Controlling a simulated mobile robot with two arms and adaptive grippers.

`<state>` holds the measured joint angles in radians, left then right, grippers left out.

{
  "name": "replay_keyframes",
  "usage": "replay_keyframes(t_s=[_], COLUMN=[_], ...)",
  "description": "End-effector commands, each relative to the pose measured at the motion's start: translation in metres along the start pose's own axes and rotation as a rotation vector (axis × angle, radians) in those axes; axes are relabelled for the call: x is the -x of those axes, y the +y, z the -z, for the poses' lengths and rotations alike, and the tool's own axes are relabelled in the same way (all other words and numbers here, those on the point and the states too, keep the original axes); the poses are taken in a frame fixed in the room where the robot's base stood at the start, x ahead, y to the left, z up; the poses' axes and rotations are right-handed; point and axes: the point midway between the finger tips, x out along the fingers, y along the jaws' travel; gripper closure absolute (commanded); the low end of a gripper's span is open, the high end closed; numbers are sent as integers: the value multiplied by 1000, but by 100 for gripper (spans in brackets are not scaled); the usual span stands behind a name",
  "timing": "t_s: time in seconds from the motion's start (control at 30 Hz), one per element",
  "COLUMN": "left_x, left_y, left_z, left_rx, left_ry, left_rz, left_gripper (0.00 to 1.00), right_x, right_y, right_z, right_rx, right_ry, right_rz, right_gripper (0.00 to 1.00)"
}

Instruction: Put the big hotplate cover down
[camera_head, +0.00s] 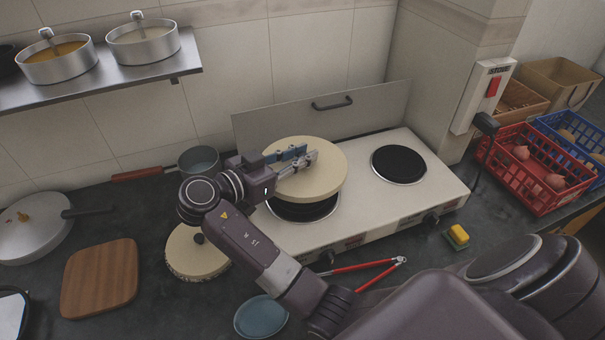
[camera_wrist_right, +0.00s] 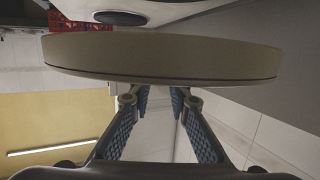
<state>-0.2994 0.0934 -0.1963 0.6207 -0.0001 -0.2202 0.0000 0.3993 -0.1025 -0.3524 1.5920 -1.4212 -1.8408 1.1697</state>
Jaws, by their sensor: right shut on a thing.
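The big hotplate cover (camera_head: 325,178) is a cream round disc held above the left burner (camera_head: 303,211) of the white hotplate (camera_head: 405,205). A gap shows between the cover and the burner. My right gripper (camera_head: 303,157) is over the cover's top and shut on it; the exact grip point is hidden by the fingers. In the right wrist view the cover (camera_wrist_right: 160,56) spans the picture beyond the blue-padded fingers of the gripper (camera_wrist_right: 161,97). My left gripper is out of view.
A smaller cream cover (camera_head: 190,262) lies on the counter left of the hotplate, partly behind my arm. The right burner (camera_head: 398,164) is bare. Red-handled tongs (camera_head: 352,268), a yellow sponge (camera_head: 457,236) and a blue bowl (camera_head: 260,318) lie in front. A raised lid (camera_head: 365,115) stands behind.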

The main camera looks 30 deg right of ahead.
Motion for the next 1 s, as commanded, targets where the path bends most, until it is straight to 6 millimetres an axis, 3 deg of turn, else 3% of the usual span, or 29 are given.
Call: replay_keyframes(t_s=[0.1,0.3,0.53,1.0], left_x=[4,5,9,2], left_y=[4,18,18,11], left_z=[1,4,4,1], left_rx=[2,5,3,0], left_ry=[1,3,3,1], left_rz=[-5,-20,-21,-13], left_gripper=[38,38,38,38], right_x=[-4,-7,-13,-15], right_y=[0,0,-1,-1], right_z=[-18,-36,-67,-76], right_rx=[1,2,1,-3], right_ry=[2,2,2,1], right_rz=[0,0,1,1], right_gripper=[100,100,100,100])
